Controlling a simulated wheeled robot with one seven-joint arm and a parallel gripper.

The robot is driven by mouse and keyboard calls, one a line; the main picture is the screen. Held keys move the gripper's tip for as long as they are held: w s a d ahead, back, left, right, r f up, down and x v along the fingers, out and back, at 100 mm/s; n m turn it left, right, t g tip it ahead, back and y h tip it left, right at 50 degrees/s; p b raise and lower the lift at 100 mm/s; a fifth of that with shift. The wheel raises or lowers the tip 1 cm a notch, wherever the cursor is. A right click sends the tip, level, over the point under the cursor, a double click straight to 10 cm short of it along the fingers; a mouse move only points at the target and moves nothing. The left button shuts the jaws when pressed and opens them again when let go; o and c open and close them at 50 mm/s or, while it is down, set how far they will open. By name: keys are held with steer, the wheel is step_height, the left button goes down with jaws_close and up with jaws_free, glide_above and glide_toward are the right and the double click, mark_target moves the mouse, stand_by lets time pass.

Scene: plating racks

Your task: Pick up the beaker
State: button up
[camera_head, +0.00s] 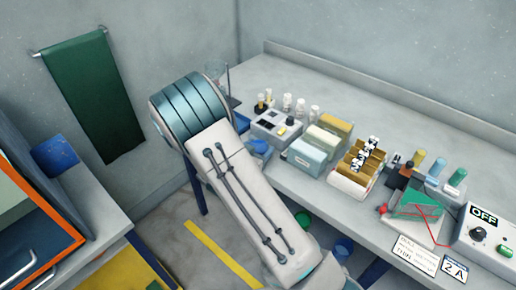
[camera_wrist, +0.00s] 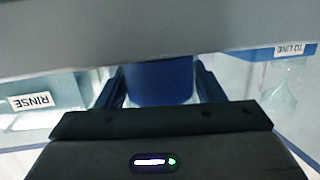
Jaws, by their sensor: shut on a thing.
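In the wrist view my gripper (camera_wrist: 160,72) has one dark finger on each side of a dark blue, rounded vessel (camera_wrist: 160,86), which appears to be the beaker. The gripper is shut on it. A wide grey shape across the top of the view hides its upper part, and the black gripper body hides its lower part. I cannot tell whether it is clear of its support. In the head view my arm hides the gripper, and I cannot make out the held vessel there.
A clear glass vessel (camera_head: 214,70) stands behind my arm. The bench (camera_head: 330,80) carries small bottles (camera_head: 287,103), file boxes (camera_head: 325,145), a circuit board (camera_head: 417,208) and an OFF control box (camera_head: 488,228). The wrist view shows a RINSE label (camera_wrist: 32,101) and clear glassware (camera_wrist: 279,98) near a TO LINE label.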

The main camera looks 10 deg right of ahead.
mark_target(264, 134)
steer(key=shift+r, duration=0.85)
step_height(264, 134, up, 3)
steer(key=shift+d+f+b, duration=0.1)
steer(key=shift+f+b, duration=0.05)
steer(key=shift+b, duration=0.2)
steer(key=s+d+r+b, duration=0.1)
steer(key=s+d+r, duration=0.1)
steer(key=d+r, duration=0.4)
steer(key=d, duration=0.5)
steer(key=shift+d+r+b, duration=0.15)
steer(key=shift+r+b, duration=0.15)
steer(key=shift+b, duration=0.05)
